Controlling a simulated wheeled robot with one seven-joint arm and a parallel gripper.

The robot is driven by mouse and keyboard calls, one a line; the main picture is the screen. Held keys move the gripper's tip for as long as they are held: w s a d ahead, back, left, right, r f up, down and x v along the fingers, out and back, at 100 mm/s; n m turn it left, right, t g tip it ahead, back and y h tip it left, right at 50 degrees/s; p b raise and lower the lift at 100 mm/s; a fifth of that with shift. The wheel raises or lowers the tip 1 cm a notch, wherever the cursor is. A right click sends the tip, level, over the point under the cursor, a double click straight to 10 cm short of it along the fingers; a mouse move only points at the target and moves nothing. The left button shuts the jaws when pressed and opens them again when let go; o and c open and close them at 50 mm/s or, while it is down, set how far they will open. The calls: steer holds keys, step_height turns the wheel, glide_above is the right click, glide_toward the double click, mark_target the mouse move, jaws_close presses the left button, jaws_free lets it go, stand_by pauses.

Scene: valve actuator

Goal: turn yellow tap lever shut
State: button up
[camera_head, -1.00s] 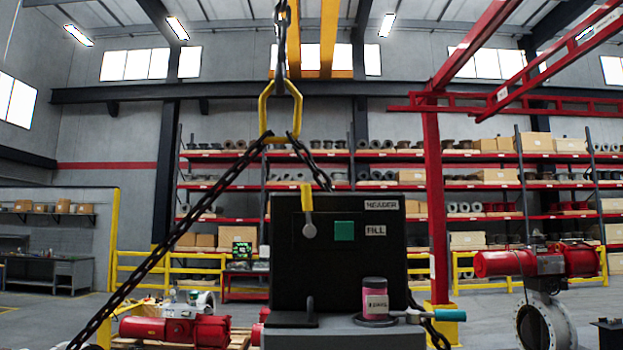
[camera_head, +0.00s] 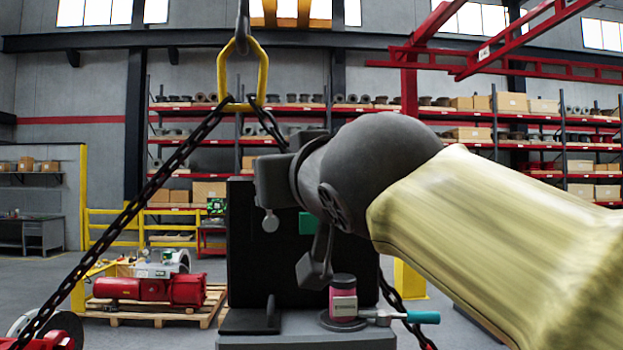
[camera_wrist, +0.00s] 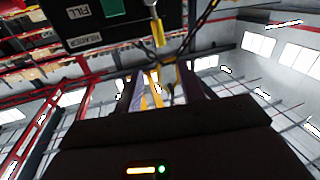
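The yellow tap lever (camera_wrist: 158,31) shows in the wrist view, where the picture is upside down. It runs from a grey round pivot (camera_head: 270,222) on the black panel (camera_head: 252,255). In the head view my arm hides the yellow part. My gripper (camera_wrist: 157,85) is open, with its two dark fingers apart and nothing between them but background. The lever appears in line with the gap, beyond the fingertips. I see no contact. In the head view the dark end of my arm is in front of the panel's upper part.
A pink jar (camera_head: 343,300) stands on the grey ledge below the panel, beside a fitting with a teal handle (camera_head: 422,317). A dark bracket (camera_head: 252,317) stands left of it. Chains (camera_head: 130,205) slope down from a yellow ring (camera_head: 262,75). A red actuator (camera_head: 150,288) lies on a pallet behind.

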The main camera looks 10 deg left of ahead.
steer(key=p+x, duration=0.8)
steer(key=x, duration=0.9)
steer(key=shift+d, duration=0.2)
steer(key=shift+w+a+f, duration=0.1)
steer(key=shift+w+a, duration=0.05)
steer(key=shift+w, duration=0.15)
jaws_close()
